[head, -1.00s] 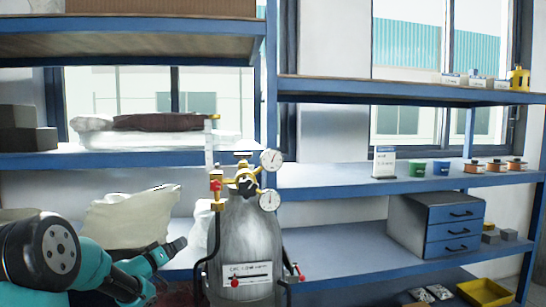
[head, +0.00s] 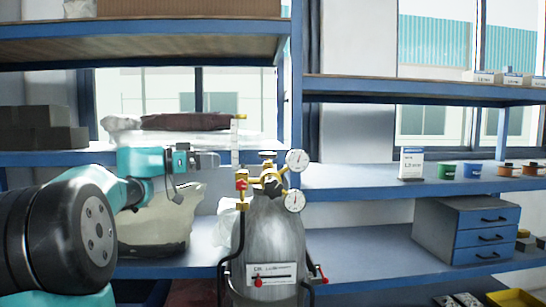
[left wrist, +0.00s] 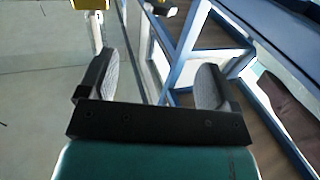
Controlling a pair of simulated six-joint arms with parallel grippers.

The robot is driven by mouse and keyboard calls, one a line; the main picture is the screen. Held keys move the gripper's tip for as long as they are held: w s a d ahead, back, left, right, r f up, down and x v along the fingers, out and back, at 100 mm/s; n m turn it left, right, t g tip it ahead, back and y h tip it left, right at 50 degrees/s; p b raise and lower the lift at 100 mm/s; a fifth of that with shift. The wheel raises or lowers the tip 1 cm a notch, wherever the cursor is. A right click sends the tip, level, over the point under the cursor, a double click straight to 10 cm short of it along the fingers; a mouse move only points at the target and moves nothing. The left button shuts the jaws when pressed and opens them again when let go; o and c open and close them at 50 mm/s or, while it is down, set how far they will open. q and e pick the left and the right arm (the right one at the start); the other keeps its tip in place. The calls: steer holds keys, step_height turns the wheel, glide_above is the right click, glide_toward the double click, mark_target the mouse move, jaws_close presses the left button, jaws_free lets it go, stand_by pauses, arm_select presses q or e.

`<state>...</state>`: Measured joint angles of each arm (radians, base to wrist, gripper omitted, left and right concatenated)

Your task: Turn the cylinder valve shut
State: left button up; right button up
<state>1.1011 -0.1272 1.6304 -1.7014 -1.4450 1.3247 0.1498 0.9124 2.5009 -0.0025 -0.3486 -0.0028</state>
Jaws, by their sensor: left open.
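The grey gas cylinder (head: 268,245) stands upright in front of the shelves in the head view. Brass fittings (head: 258,181) with two round white gauges (head: 296,161) sit on its neck. A small dark valve knob (head: 267,154) tops the fittings. A clear upright tube (head: 235,150) with a yellow top stands left of them. My left gripper (head: 212,160) is left of the tube at about valve height, apart from it. In the left wrist view its two fingers (left wrist: 155,80) are spread with nothing between them. My right gripper is out of view.
Blue shelves (head: 370,183) stand behind the cylinder, with a pale sack (head: 155,225) behind my left arm. A yellow part (left wrist: 90,4) shows atop the wrist view.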

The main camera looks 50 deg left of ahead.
mark_target(269, 153)
arm_select(q)
steer(key=x, duration=1.7)
steer(key=shift+w+d, duration=0.1)
steer(key=shift+w, duration=0.1)
steer(key=c, duration=0.9)
